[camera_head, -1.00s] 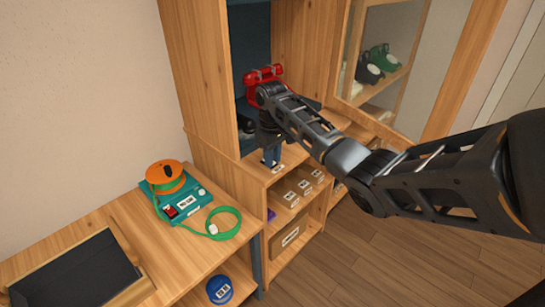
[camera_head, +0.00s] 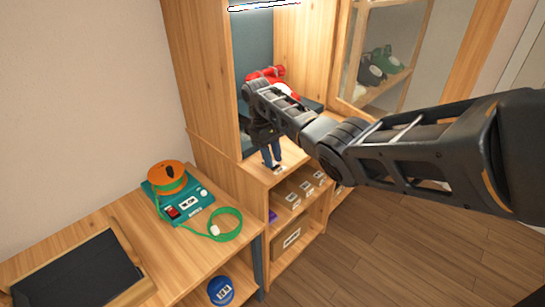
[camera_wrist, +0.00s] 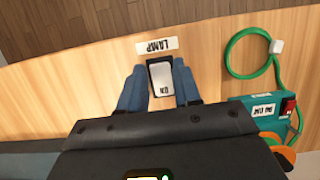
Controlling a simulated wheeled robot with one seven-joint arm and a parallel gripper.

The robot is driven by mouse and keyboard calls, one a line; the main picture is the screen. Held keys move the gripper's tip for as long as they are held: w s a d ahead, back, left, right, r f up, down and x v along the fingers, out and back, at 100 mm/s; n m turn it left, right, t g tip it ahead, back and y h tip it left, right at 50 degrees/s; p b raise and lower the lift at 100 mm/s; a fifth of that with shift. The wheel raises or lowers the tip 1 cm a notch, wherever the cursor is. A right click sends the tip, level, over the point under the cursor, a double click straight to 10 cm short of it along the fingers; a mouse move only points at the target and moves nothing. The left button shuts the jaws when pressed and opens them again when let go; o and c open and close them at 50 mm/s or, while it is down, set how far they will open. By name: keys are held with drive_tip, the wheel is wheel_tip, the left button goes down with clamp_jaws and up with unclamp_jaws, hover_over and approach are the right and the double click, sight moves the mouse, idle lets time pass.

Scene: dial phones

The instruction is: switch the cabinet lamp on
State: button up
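The cabinet lamp (camera_head: 263,5), a bright strip at the top of the open cabinet bay, is glowing. Its rocker switch (camera_wrist: 161,79), white in a black frame and marked ON, is set in the wooden ledge beside a LAMP label (camera_wrist: 157,45). My gripper (camera_wrist: 160,80) points down at the ledge, with its blue fingers apart on either side of the switch and nothing held. In the head view my gripper (camera_head: 271,157) is at the front of the ledge and hides most of the switch. I cannot tell whether the fingertips touch the ledge.
A red telephone (camera_head: 268,76) stands in the bay behind my arm. A teal box (camera_head: 180,198) with an orange reel and green cable sits on the left desk, near a black panel (camera_head: 75,275). Small boxes (camera_head: 295,190) fill the shelf below. A glass door (camera_head: 385,55) is at right.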

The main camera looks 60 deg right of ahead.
drive_tip(key=o, duration=0.3)
drive_tip(key=v, duration=0.7)
drive_tip(key=shift+r, duration=0.4)
drive_tip(key=shift+w, duration=0.1)
